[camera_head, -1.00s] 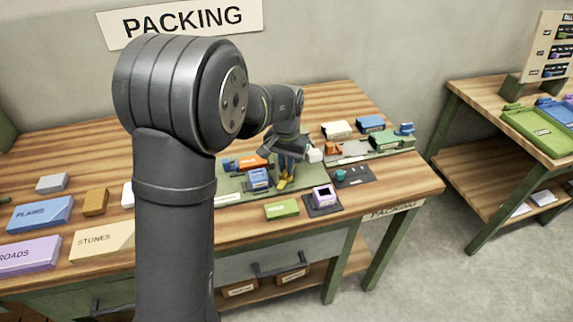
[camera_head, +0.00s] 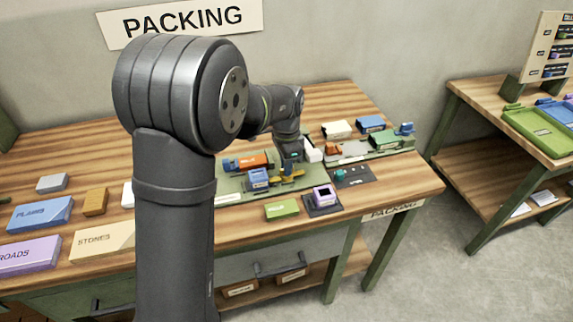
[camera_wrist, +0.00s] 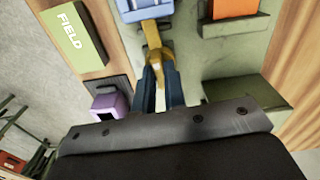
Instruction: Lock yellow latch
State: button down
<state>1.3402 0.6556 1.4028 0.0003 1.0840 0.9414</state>
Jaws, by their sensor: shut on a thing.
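The yellow latch (camera_wrist: 153,38) is a flat piece in the wrist view, its narrow end reaching the blue block (camera_wrist: 145,9). My gripper (camera_wrist: 161,72) has both fingertips closed around the latch's near end. In the head view the yellow latch (camera_head: 291,173) lies on the green board (camera_head: 230,184), right of the blue block (camera_head: 258,178). My gripper (camera_head: 290,165) is over it there, and my wrist partly hides the spot. Whether the latch is seated in the blue block cannot be told.
An orange block (camera_head: 249,160) sits behind the blue block. A purple box (camera_head: 324,195) and a green FIELD block (camera_head: 282,210) stand near the front edge. A second green board (camera_head: 385,150) with several coloured pieces lies to the right.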

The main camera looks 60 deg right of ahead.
jog(key=shift+d+r+m, duration=0.1)
jog(key=shift+m, duration=0.4)
jog(key=c, duration=1.5)
grip_release()
notch_tip(320, 180, up, 17)
jog(key=shift+r, duration=0.2)
notch_tip(320, 180, down, 18)
jog(key=shift+r, duration=0.2)
